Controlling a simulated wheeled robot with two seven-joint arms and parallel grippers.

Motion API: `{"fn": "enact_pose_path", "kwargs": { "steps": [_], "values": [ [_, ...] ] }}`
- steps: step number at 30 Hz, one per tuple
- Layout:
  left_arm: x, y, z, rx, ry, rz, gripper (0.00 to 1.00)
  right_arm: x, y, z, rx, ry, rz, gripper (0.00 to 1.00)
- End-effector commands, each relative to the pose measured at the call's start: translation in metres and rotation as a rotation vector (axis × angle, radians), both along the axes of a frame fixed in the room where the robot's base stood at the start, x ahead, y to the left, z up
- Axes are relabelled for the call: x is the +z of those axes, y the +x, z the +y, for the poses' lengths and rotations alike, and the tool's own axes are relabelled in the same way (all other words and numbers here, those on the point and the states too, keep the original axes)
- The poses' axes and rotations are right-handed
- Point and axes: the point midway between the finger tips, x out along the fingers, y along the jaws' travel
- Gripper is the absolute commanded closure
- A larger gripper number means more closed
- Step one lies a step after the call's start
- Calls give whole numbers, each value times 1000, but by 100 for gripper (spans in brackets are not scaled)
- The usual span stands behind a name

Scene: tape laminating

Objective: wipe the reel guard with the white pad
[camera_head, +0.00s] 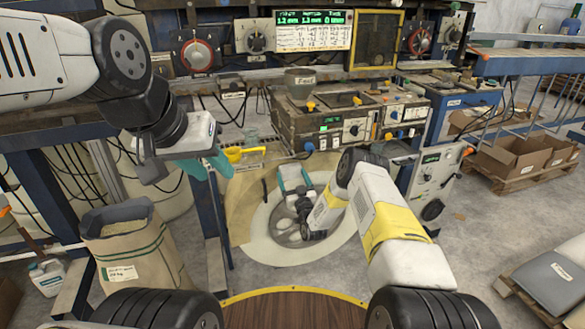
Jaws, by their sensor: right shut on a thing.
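My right gripper (293,184) reaches in over the pale round plate and the grey spoked reel (283,222). Its teal fingers are shut on a small white piece, which looks like the white pad (291,177); the fingers hide much of it. My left gripper (207,167) hangs at the upper left with its teal fingers apart and nothing seen between them. A yellow-framed dark panel (377,40) at the top of the bench looks like the reel guard, though I cannot be sure. Both grippers are apart from it.
A control box (345,122) with knobs stands behind the reel, with a grey cup (300,83) on it. A yellow-handled item (244,153) is close to the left fingers. A sack (130,245) stands at left, cardboard boxes (510,155) at right. A round brown tabletop (293,311) is in front.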

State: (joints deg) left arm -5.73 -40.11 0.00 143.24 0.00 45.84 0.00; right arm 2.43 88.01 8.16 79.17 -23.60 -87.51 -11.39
Motion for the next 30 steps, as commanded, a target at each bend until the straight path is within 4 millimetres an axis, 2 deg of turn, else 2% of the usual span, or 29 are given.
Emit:
{"fn": "enact_pose_path", "kwargs": {
  "steps": [15, 30],
  "values": [
    [0, 0, 0, 0, 0, 0, 64, 0, -47, -17, -2, 1, 0, 51],
    [0, 0, 0, 0, 0, 0, 64, 0, -54, -19, -2, 0, 1, 51]
  ]
}}
